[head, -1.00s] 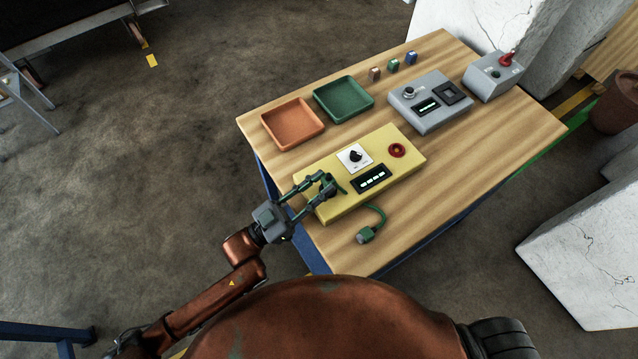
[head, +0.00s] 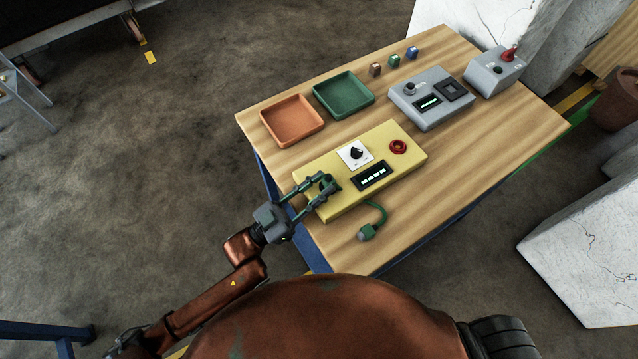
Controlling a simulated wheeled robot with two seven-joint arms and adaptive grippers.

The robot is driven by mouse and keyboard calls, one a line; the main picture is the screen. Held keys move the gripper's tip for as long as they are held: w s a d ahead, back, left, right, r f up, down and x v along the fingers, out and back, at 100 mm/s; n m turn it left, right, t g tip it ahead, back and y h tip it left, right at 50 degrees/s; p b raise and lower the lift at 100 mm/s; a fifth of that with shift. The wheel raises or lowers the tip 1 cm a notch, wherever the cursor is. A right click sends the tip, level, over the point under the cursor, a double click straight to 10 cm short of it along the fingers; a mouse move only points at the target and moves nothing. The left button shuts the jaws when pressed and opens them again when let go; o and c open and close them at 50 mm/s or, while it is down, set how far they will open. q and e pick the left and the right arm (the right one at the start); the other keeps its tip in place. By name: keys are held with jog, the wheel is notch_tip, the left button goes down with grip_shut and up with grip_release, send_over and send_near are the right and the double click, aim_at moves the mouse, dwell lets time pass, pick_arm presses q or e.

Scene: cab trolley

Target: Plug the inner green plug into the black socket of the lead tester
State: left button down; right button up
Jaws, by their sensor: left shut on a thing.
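A yellow box (head: 400,165) with a dial, a lit display and a red ring lies on the near part of the table. A grey box (head: 405,113) behind it has a knob, a small display and a black square recess (head: 452,91). I cannot tell which box is the lead tester. A green plug (head: 366,233) with a grey end lies on the wood, its green lead curving to the yellow box's front edge. My left gripper (head: 329,184) is shut at the yellow box's left part, on a small dark green thing, probably the other plug, mostly hidden by the fingers. My right gripper is not in view.
An orange tray (head: 319,135) and a green tray (head: 368,103) stand at the back left of the wooden table (head: 500,130). Several small coloured blocks (head: 394,61) stand behind. A grey box with a red lever (head: 490,80) is at the far right. The table's right part is clear.

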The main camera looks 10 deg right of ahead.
pick_arm(q)
jog(key=c, duration=1.5)
grip_release()
jog(key=shift+c, duration=0.2)
jog(key=shift+a+f, duration=0.15)
jog(key=v, duration=1.1)
jog(key=shift+s+a, duration=0.25)
jog(key=shift+a, duration=0.05)
